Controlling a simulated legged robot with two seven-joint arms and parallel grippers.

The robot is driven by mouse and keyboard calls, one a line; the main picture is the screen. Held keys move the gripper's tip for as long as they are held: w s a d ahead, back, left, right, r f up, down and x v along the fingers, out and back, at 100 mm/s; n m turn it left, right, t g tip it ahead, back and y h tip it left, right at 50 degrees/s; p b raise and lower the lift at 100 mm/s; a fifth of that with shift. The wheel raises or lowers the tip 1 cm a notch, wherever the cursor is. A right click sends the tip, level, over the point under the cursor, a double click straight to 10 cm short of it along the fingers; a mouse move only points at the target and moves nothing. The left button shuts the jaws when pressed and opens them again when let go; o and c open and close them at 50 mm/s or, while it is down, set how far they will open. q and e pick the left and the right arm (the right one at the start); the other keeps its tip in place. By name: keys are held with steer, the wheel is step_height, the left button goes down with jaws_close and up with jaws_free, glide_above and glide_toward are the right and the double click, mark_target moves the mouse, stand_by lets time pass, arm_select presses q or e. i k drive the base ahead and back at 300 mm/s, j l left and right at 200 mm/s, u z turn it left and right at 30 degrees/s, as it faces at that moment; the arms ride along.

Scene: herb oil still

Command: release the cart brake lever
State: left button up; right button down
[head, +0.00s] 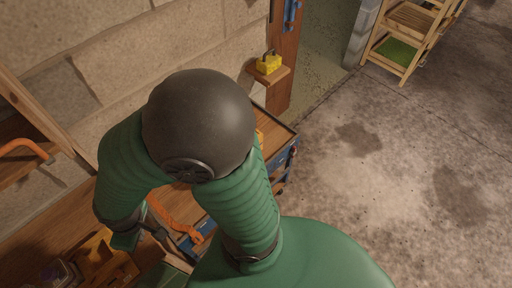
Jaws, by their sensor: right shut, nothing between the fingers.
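A cart with a wooden top (274,131) and blue metal sides stands beside the wall, largely hidden behind my right arm. An orange bar (176,219) lies slanted near a blue part of the cart (197,248); I cannot tell for certain whether it is the brake lever. My right gripper (157,233) is shut and empty, just left of the orange bar. I cannot tell whether it touches the bar. My left gripper is not in view.
A wooden bench (45,240) with a yellow-brown item (100,255) fills the lower left. A yellow padlock-like block (268,65) sits on a small wall shelf. A wooden rack (402,45) stands at the upper right. The concrete floor on the right is clear.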

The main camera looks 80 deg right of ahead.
mark_target(293, 151)
steer(key=z, duration=3.25)
steer(key=i+l+z, duration=0.15)
steer(key=i+z, duration=0.25)
steer(key=i, duration=0.2)
